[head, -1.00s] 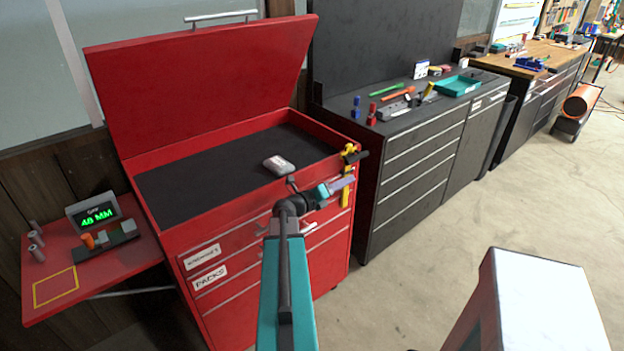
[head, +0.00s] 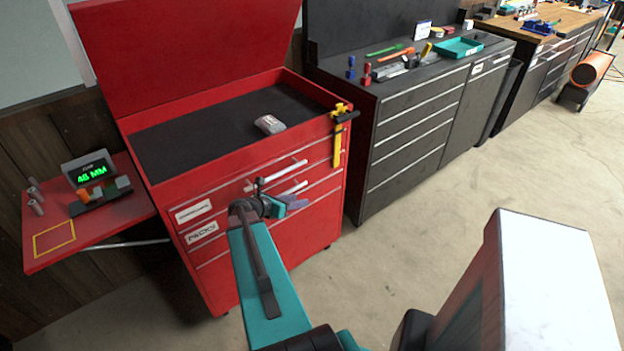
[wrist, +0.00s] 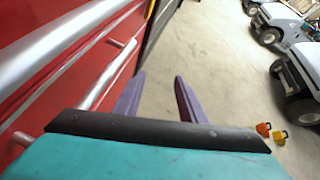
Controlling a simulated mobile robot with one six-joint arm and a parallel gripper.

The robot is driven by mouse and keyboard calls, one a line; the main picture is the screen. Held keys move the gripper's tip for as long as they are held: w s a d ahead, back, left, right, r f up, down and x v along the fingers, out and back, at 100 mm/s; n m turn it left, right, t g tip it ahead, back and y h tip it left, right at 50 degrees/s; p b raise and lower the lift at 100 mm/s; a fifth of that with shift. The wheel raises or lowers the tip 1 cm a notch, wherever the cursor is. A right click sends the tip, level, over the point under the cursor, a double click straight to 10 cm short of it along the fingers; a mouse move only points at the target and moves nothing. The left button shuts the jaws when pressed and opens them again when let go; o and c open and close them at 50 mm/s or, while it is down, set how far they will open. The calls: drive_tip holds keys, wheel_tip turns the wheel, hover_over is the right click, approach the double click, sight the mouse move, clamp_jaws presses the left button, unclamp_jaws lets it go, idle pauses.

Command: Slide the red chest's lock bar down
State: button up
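The red chest (head: 270,235) stands at centre left with its lid open. The lock bar (head: 338,150) is a yellow upright strip at the chest's right front corner, with a black handle (head: 347,116) at its top. In the wrist view a bit of the yellow bar (wrist: 150,9) shows at the top edge. My gripper (head: 296,204) is in front of the drawers, below and left of the bar, not touching it. In the wrist view its two purple fingers (wrist: 156,80) are apart with nothing between them.
Drawer handles (head: 277,175) stick out close to my gripper. A small pack (head: 269,124) lies on the chest's black top. A red side shelf (head: 110,230) with a green display (head: 91,173) is at left. A dark cabinet (head: 405,150) stands right; open floor lies in front.

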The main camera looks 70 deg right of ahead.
drive_tip(key=w+a+f+m+y, duration=0.2)
drive_tip(key=a+f, duration=0.4)
drive_tip(key=a, duration=0.3)
drive_tip(key=w+a+f+m+t+y, duration=0.1)
drive_tip(key=w+a+f+m+y, duration=0.15)
drive_tip(key=a+f, duration=0.55)
drive_tip(key=w+a+f+m+y, duration=0.1)
drive_tip(key=w+a+f+m, duration=0.2)
drive_tip(key=a, duration=0.8)
drive_tip(key=s+a+f+m+y, duration=0.2)
drive_tip(key=s+a+f, duration=0.1)
drive_tip(key=a, duration=0.7)
drive_tip(key=s+a+f+m+g+y, duration=0.1)
drive_tip(key=s+a+f+m+y, duration=0.1)
drive_tip(key=a, duration=0.8)
drive_tip(key=s+a+f+m+g+y, duration=0.1)
drive_tip(key=s+a+f+m, duration=0.3)
drive_tip(key=a, duration=0.7)
drive_tip(key=shift+s+f+y+b, duration=0.3)
drive_tip(key=shift+s+y, duration=0.15)
drive_tip(key=shift+s, duration=0.65)
drive_tip(key=shift+a+m, duration=0.1)
drive_tip(key=shift+m, duration=0.15)
drive_tip(key=shift+c, duration=0.7)
